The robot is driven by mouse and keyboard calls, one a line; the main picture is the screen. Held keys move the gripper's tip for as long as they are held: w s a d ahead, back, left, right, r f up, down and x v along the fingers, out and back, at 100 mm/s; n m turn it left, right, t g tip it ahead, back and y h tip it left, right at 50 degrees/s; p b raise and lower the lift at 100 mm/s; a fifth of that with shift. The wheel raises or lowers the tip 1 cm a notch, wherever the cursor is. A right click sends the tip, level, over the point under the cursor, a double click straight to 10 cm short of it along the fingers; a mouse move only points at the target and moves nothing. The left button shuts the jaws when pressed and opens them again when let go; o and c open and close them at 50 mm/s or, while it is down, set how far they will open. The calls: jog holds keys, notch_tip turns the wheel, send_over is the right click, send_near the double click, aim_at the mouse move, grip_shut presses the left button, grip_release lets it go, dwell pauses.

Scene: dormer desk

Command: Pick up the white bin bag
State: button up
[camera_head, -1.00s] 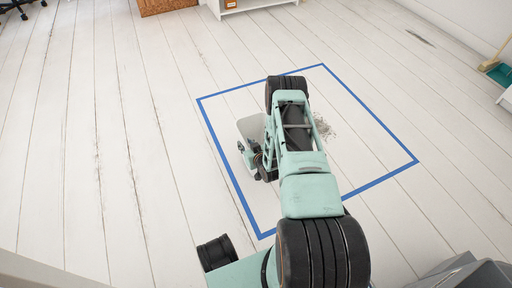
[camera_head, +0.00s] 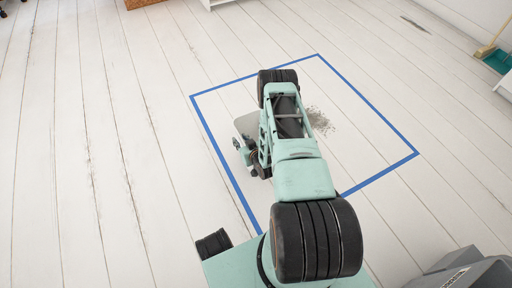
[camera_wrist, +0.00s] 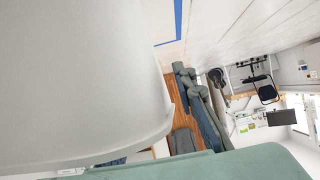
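A pale grey-white object (camera_head: 245,125), which looks like the white bin bag, stands on the floor inside the blue square, partly hidden behind my arm. In the wrist view its smooth pale surface (camera_wrist: 75,80) fills the left side, very close to the camera, with a curved edge at the lower right. My gripper (camera_head: 244,152) is low beside it in the head view, small and partly covered by my arm. Its fingertips cannot be made out, so I cannot tell whether it is open, shut or touching the object.
Blue tape (camera_head: 382,179) marks a square on white floorboards. Grey dirt (camera_head: 320,120) lies right of my arm. A broom and green dustpan (camera_head: 497,60) are at the far right. A wooden box (camera_head: 143,3) stands at the top. Floor on the left is clear.

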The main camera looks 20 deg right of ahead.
grip_shut()
